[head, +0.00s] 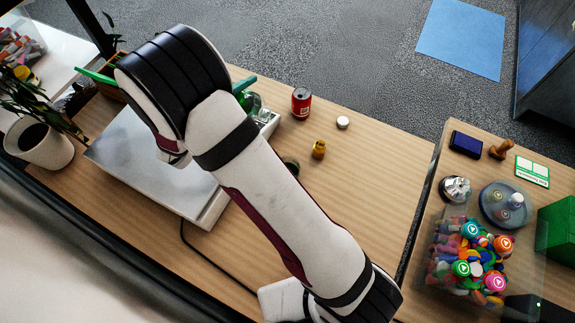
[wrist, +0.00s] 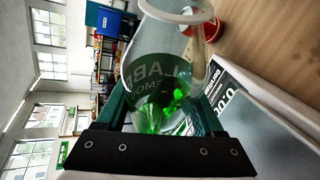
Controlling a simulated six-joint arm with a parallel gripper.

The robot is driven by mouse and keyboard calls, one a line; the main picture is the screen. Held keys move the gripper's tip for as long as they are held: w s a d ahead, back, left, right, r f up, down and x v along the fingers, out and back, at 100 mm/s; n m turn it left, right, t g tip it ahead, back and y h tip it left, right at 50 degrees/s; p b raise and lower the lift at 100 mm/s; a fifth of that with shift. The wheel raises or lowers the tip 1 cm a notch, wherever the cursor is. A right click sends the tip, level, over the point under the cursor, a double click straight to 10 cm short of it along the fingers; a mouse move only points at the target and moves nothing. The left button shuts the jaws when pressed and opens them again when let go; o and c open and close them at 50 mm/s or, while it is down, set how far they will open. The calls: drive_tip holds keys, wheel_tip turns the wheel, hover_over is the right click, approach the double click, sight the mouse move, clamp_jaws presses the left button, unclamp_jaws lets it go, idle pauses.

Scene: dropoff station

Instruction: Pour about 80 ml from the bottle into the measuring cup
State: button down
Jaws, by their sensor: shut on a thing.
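In the wrist view my gripper (wrist: 163,100) is shut on the bottle (wrist: 158,75), with one green jaw on each side. The bottle is clear, has a dark label with pale lettering, and holds bright green liquid low in the picture. Its pale rim is at the top and looks uncapped.
A scale with a flat metal plate (head: 125,150) lies under and left of my arm. A potted plant (head: 40,145) is at left.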

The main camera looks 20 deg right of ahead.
sight(261, 100)
idle(0.6)
drive_tip(key=shift+s+d+r+n+g, duration=0.15)
drive_tip(key=shift+s+d+n+g, duration=0.05)
drive_tip(key=shift+s+n+g, duration=0.25)
drive_tip(key=s+r+n+g, duration=0.1)
drive_tip(key=s+d+r+n+g+h, duration=0.1)
drive_tip(key=shift+s+d+n, duration=0.15)
drive_tip(key=shift+s+n, duration=0.2)
drive_tip(key=shift+s+d+r+n+g, duration=0.1)
drive_tip(key=shift+s+r+n+g, duration=0.1)
drive_tip(key=shift+n+g, duration=0.3)
drive_tip(key=shift+s+d+f+n+g+h+b, duration=0.15)
drive_tip(key=shift+f+n+g+h, duration=0.15)
drive_tip(key=shift+f+n+g, duration=0.15)
drive_tip(key=shift+s+d+f+n+g+h+b, duration=0.1)
drive_tip(key=shift+s+f+n+g+h+b, duration=0.05)
drive_tip(key=shift+f+n+g+h, duration=0.25)
drive_tip(key=shift+s+r+n+g, duration=0.15)
drive_tip(key=shift+n+g, duration=0.15)
drive_tip(key=shift+n, duration=0.15)
drive_tip(key=shift+s+d+r+n+g+h, duration=0.15)
drive_tip(key=shift+s+r+n+g+h, duration=0.1)
drive_tip(key=shift+r+n+g+h, duration=0.35)
